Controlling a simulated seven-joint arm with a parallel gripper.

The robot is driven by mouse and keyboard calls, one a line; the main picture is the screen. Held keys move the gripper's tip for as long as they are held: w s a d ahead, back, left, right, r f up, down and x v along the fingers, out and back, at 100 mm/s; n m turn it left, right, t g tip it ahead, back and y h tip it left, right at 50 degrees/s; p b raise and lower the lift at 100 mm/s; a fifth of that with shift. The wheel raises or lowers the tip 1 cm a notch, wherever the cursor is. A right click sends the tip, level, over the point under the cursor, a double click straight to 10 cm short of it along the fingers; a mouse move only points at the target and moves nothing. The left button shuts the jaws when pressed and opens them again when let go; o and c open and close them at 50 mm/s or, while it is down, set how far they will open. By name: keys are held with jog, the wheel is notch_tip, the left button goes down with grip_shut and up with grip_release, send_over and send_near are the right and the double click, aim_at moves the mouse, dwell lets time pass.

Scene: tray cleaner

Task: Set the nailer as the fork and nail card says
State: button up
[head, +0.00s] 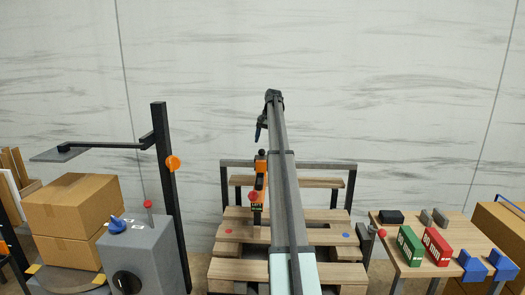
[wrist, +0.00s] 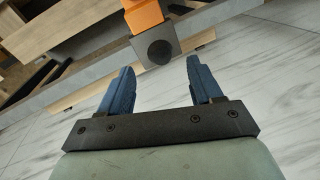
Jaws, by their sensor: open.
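The nailer (head: 260,178), orange and black, stands over the wooden pallet (head: 235,213) in the head view, with a red round knob (head: 253,196) and small lettering I cannot read surely below it. My gripper (head: 260,130) is above the nailer, its blue fingers pointing down. In the wrist view my gripper (wrist: 159,66) is open and empty. An orange block (wrist: 143,14) with a dark square end and black round face (wrist: 160,50) shows just beyond the fingertips, apart from them. I cannot make out a fork and nail card.
A side table (head: 385,222) at right holds a green box (head: 410,245), a red box (head: 437,246) and blue blocks (head: 473,265). At left stand a grey machine (head: 150,255), a black post (head: 164,190) and stacked cartons (head: 75,205). My arm hides part of the pallet.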

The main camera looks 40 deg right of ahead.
jog(key=shift+w+a+f, duration=0.1)
jog(key=shift+w+f, duration=0.05)
jog(key=shift+f, duration=0.7)
jog(key=shift+w+a+f, duration=0.1)
jog(key=shift+w+f, duration=0.05)
jog(key=shift+f, duration=0.75)
jog(key=shift+w+a+f, duration=0.1)
jog(key=shift+w+f, duration=0.05)
jog(key=shift+f, duration=0.7)
jog(key=shift+c, duration=0.3)
grip_shut()
